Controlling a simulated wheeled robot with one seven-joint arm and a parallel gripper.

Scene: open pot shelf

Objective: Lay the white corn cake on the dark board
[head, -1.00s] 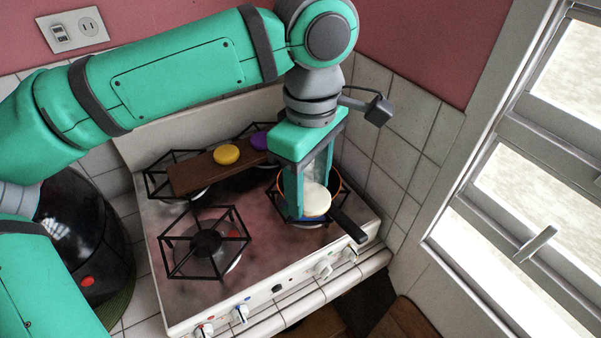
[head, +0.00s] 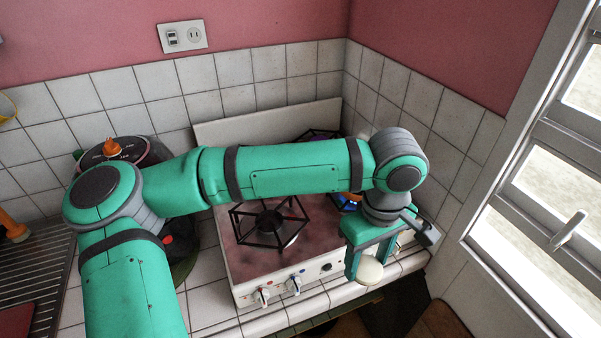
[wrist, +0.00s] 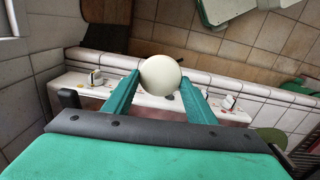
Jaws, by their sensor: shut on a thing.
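The white corn cake (head: 369,271) is a pale round disc. My gripper (head: 366,264) is shut on it and holds it in the air at the front right corner of the stove. In the wrist view the cake (wrist: 160,74) sits between the two green fingertips of my gripper (wrist: 160,80), with the counter edge and floor far below. The dark board is hidden behind my arm in the head view and does not show in the wrist view.
The white stove (head: 250,290) has a bare black burner grate (head: 270,222) at front left. A dark round pot with an orange knob (head: 112,148) stands left of it. Tiled walls close off the back and right, with a window (head: 540,170) at right.

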